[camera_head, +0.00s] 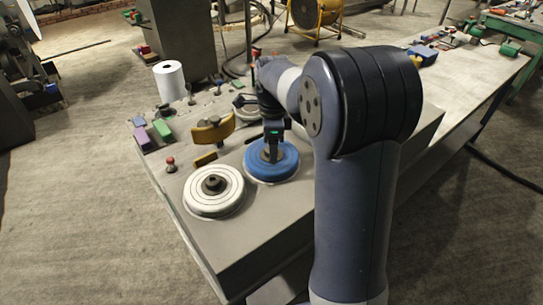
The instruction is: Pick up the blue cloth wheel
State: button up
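The blue cloth wheel (284,166) is a round disc lying flat on the grey bench top, right of a white wheel. My gripper (271,154) points down over the middle of the blue wheel. Its fingertips are at or just above the wheel's dark hub, which they partly cover. From this view I cannot tell whether the fingers are open or closed on the hub. The blue wheel looks level, with no clear gap under it.
A white wheel (206,198) with a dark hub lies at the front left. A yellow curved part (212,133) stands behind it. A red-topped knob (170,164), colored blocks (162,130) and a white paper roll (169,81) are at the left. The bench's front corner is bare.

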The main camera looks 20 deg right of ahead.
grip_shut()
dwell(0.6)
